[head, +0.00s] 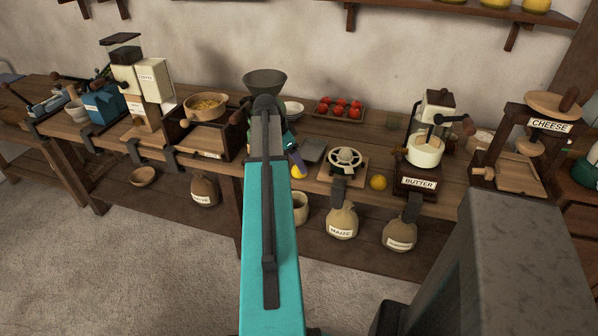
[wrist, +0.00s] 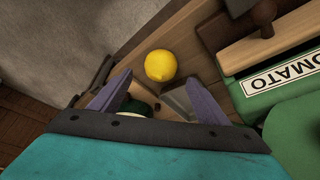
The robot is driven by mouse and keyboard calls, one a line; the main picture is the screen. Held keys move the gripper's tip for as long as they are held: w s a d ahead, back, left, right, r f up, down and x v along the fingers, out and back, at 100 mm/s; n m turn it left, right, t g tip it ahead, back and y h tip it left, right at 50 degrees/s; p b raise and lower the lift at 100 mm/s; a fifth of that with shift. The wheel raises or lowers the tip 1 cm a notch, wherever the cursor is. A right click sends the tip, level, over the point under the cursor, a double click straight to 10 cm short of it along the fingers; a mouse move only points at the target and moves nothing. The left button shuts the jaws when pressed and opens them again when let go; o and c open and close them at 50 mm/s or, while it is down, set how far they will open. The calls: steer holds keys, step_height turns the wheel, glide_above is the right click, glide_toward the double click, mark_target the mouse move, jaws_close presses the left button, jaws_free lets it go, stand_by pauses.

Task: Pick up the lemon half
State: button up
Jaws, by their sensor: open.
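A yellow lemon piece (wrist: 160,65) lies on the wooden bench in the wrist view, just beyond my fingertips and roughly centred between them. Its cut face is not clearly visible. In the head view a yellow piece (head: 299,172) shows beside my gripper (head: 293,155), partly hidden by my arm. My gripper (wrist: 157,92) is open, its two purple fingers spread, with no lemon between them. A second yellow round thing (head: 378,182) sits near the bench's front edge, left of the butter machine; I cannot tell whether it is whole or half.
A green machine labelled TOMATO (wrist: 285,85) stands close right of the lemon in the wrist view. In the head view, the spoked-wheel machine (head: 345,160) and butter machine (head: 420,165) stand to the right. A tray of tomatoes (head: 338,109) lies behind. The bench's front edge is close.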

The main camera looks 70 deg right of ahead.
steer(key=shift+p+x, duration=0.4)
steer(key=shift+x, duration=1.45)
steer(key=c, duration=1.2)
steer(key=shift+r+b, duration=0.4)
steer(key=shift+r, duration=0.65)
steer(key=shift+w+a+r+b, duration=0.3)
steer(key=shift+a+r, duration=0.1)
steer(key=shift+r, duration=0.25)
steer(key=w+a+b, duration=0.1)
steer(key=w+a, duration=0.2)
steer(key=a, duration=0.1)
steer(key=w+a+r+b, duration=0.1)
steer(key=w+a, duration=0.2)
steer(key=a, duration=0.1)
steer(key=w+a, duration=0.3)
steer(key=a, duration=0.1)
steer(key=shift+a+r+b, duration=0.1)
steer(key=shift+r+b, duration=0.15)
steer(key=shift+b, duration=0.15)
